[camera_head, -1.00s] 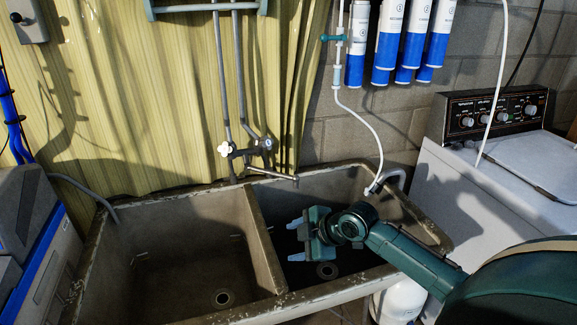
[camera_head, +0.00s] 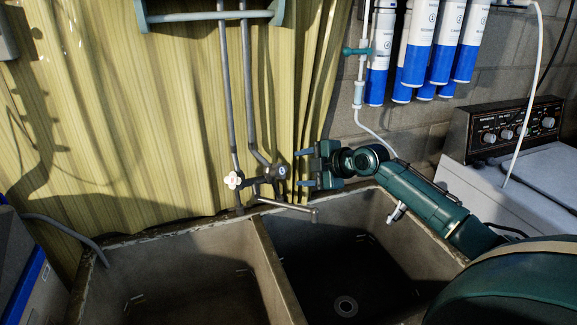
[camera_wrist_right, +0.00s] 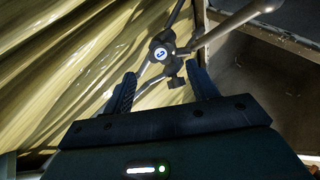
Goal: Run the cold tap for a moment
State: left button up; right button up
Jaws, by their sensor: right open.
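The tap stands at the back of the sink on two pipes. Its right handle, the cold one (camera_head: 281,172), carries a blue disc, which in the wrist view looks marked with a "C" (camera_wrist_right: 161,53). The left handle (camera_head: 233,181) is pale. The spout (camera_head: 288,207) points right over the sink; no water shows from it. My right gripper (camera_head: 297,168) is open, just right of the cold handle, fingers pointing at it. In the wrist view the handle lies just beyond and between the fingertips (camera_wrist_right: 162,72); I cannot tell whether they touch it. My left gripper is out of view.
The double stone sink (camera_head: 257,250) lies below, with a drain in the right basin. A yellow curtain (camera_head: 130,110) hangs close behind the tap. Blue and white filter cartridges (camera_head: 418,50) and a thin hose hang at upper right. A washing machine (camera_head: 530,180) stands at right.

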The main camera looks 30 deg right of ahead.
aim_at(282, 171)
jog(key=b+x, duration=0.3)
jog(key=x, duration=0.5)
jog(key=shift+a, duration=0.1)
jog(key=shift+s, duration=0.1)
jog(key=c, duration=0.6)
